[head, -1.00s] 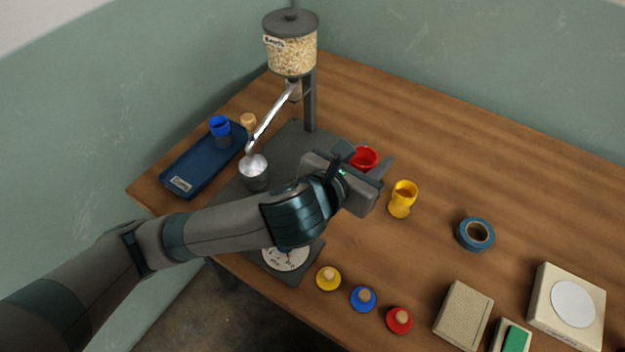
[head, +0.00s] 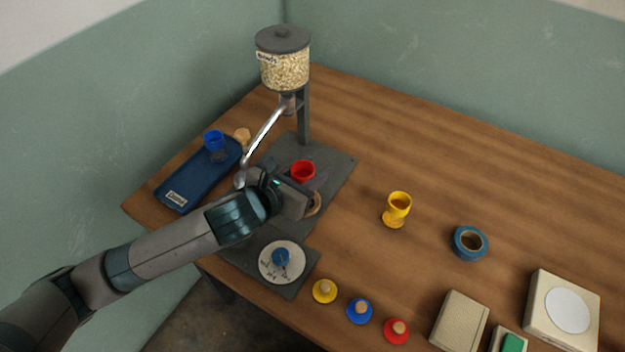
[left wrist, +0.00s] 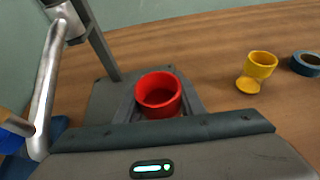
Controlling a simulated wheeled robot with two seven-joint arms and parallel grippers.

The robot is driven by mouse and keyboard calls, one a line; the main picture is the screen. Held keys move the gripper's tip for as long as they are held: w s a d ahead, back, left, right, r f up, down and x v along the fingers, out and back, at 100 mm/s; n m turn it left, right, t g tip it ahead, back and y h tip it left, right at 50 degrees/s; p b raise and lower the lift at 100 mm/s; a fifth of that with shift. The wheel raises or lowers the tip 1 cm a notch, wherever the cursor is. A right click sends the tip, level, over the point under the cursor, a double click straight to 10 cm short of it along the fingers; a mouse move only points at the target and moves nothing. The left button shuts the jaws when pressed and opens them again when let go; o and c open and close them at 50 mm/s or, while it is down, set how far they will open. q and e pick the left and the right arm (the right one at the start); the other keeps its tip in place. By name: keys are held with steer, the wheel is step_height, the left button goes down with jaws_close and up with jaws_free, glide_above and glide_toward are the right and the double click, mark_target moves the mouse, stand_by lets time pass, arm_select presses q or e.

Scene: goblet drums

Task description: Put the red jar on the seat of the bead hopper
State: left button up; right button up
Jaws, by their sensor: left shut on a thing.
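The red jar (head: 302,170) is between the fingers of my left gripper (head: 304,184), over the dark base plate of the bead hopper (head: 284,70). In the left wrist view the open-topped red jar (left wrist: 159,92) stands upright between the fingers. The jar's lower part is hidden, so I cannot tell whether it touches the plate. The hopper has a clear bead container on a post and a slanted metal chute (head: 264,134). The chute's lower end is beside my left wrist, and the seat is not clearly visible. My right gripper is not in view.
A yellow jar (head: 397,205) and teal tape roll (head: 470,243) stand to the right. The back right table is clear.

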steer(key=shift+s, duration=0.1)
arm_select(q)
step_height(320, 180, down, 4)
steer(key=shift+r, duration=0.25)
steer(key=shift+f, duration=0.2)
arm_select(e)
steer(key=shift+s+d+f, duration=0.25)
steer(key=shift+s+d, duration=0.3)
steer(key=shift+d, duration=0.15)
arm_select(q)
steer(key=o, duration=1.1)
steer(key=shift+f, duration=0.15)
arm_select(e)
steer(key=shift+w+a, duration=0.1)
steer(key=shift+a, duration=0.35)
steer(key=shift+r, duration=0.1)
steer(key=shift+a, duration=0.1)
